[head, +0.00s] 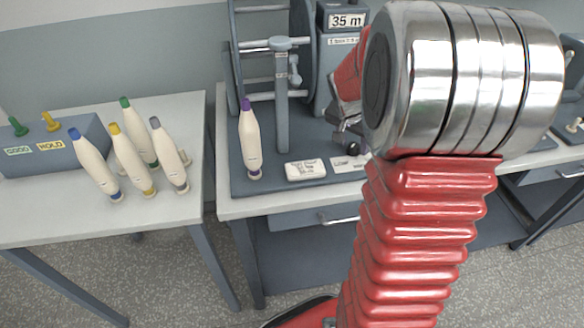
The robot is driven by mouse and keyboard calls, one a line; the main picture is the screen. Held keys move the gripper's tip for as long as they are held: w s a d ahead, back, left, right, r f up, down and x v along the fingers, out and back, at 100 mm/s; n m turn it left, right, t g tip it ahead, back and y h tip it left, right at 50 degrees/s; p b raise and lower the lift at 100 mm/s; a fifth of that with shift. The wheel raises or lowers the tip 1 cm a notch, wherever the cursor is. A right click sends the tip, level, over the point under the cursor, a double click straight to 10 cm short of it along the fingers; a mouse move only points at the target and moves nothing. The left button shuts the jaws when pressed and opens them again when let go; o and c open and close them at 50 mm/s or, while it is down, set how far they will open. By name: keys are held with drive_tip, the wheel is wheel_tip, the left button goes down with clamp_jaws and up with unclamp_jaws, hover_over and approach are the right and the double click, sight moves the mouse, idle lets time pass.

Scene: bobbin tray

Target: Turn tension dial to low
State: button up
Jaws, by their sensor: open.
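My gripper (347,133) shows small and partly hidden behind my red and silver arm, low in front of the grey winding machine (282,85). Its jaws are open, and I see nothing held between them. A small black round knob (352,148) shows right at the gripper, low over the machine's base; it may be the tension dial, but I cannot read a setting or tell whether the jaws touch it. A white label (347,164) lies just below it, its text too small to read. My arm covers the area to the right.
A bobbin with a purple tip (250,140) stands on the machine's base, left of a white printed block (305,169). Several bobbins with coloured tips, one yellow (132,160), stand on the left table (60,222). A "35 m" display (346,20) tops the machine.

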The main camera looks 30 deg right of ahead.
drive_tip(key=shift+s+d+n+t, duration=0.1)
drive_tip(key=shift+n+t, duration=0.2)
drive_tip(key=shift+n, duration=0.6)
drive_tip(key=shift+s+d+n+t+y, duration=0.1)
drive_tip(key=shift+n+t+y, duration=0.35)
drive_tip(key=shift+n, duration=1.05)
drive_tip(key=shift+s+d+n+t+y, duration=0.1)
drive_tip(key=shift+n+t+y, duration=0.3)
drive_tip(key=shift+n, duration=0.9)
drive_tip(key=shift+d+n+t+y, duration=0.1)
drive_tip(key=shift+n+y, duration=0.45)
drive_tip(key=shift+n, duration=0.75)
drive_tip(key=v, duration=1.4)
drive_tip(key=s+a+n, duration=0.1)
drive_tip(key=s+a, duration=0.2)
drive_tip(key=a, duration=0.9)
drive_tip(key=s+a, duration=0.3)
drive_tip(key=a, duration=1)
drive_tip(key=shift+s+a+r+n+t+y, duration=0.25)
drive_tip(key=shift+r+n+t+y, duration=0.05)
drive_tip(key=shift+r+n+t, duration=0.1)
